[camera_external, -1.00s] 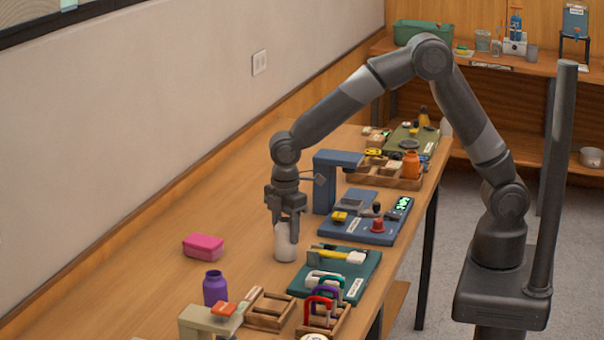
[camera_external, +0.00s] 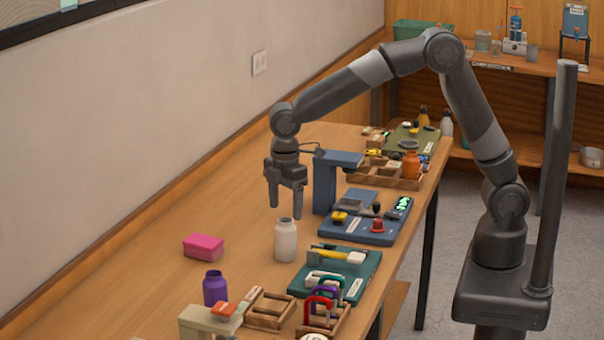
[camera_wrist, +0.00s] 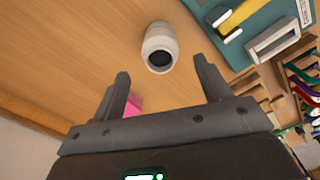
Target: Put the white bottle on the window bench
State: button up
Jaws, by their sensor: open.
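The white bottle (camera_external: 285,241) stands upright on the long wooden table, its mouth open. In the wrist view the white bottle (camera_wrist: 160,47) shows beyond the fingertips, with its dark opening toward the camera. My gripper (camera_external: 286,212) is open and empty, pointing down just above and behind the bottle, apart from it. Its two spread fingers also show in the wrist view (camera_wrist: 163,82). I cannot tell which surface is the window bench; the long wooden table (camera_external: 150,270) runs along the wall, and another wooden bench (camera_external: 490,64) stands at the back.
A pink box (camera_external: 203,247) and a purple bottle (camera_external: 215,289) stand left of the white bottle. A teal board with tools (camera_external: 350,290) is close on its right. A blue stand (camera_external: 325,190) rises behind. The table's left side is largely clear.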

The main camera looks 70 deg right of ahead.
notch_tip(320, 180, up, 5)
jog(key=shift+r, duration=0.1)
jog(key=s+d+r+m+t, duration=0.3)
jog(key=s+d+r+m, duration=0.2)
jog(key=s+d+r, duration=0.6)
jog(key=s+d+f+m+t, duration=0.1)
jog(key=s+d+f+m, duration=0.1)
jog(key=s+d, duration=0.3)
jog(key=s+d+f+m+t, duration=0.1)
jog(key=s+d+m, duration=0.4)
jog(key=s, duration=0.7)
jog(key=shift+d+f+t, duration=0.25)
jog(key=shift+f+t, duration=0.05)
jog(key=shift+f, duration=0.3)
